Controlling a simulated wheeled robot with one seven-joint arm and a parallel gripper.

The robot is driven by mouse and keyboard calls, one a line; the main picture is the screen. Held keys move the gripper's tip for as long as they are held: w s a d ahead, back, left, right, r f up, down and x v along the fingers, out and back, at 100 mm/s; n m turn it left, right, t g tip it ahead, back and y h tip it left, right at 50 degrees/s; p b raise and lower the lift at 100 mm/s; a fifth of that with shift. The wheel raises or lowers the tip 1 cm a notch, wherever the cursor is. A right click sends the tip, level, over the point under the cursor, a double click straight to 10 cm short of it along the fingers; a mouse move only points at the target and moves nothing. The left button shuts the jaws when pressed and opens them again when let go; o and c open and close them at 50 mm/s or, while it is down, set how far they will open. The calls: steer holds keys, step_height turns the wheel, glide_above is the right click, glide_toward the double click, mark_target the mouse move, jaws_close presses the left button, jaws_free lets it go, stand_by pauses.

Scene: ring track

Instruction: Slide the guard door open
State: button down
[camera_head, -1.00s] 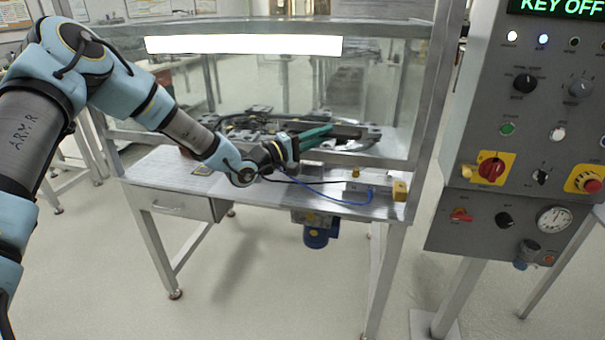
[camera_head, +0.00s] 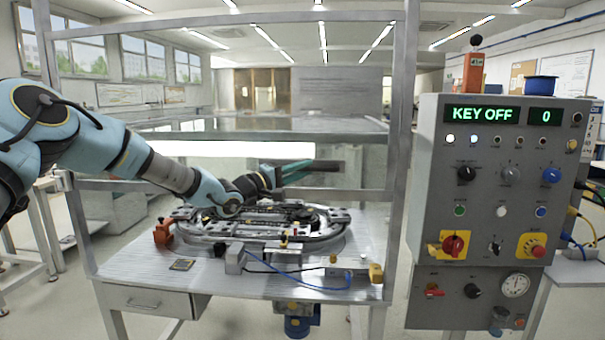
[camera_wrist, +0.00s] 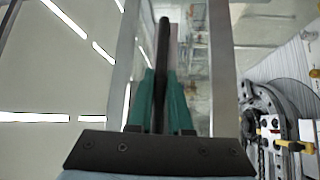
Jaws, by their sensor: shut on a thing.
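The guard door is a clear pane in a grey metal frame. Its lower rail (camera_head: 375,189) crosses in front of the enclosure, well above the worktable, with an open gap beneath. My gripper (camera_head: 292,172) has teal fingers and is just above that rail in the head view. In the wrist view, my gripper (camera_wrist: 161,90) is shut around a dark bar (camera_wrist: 164,40), which looks like the door's handle. The bar's far end and its mounting are hard to make out.
A control panel (camera_head: 487,205) reading KEY OFF stands on the right. A blue cable and small yellow block (camera_head: 376,273) are at the front edge.

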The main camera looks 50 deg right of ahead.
steer(key=c, duration=0.8)
jaws_free()
steer(key=shift+c, duration=0.2)
steer(key=b+v, duration=0.4)
steer(key=v, duration=0.7)
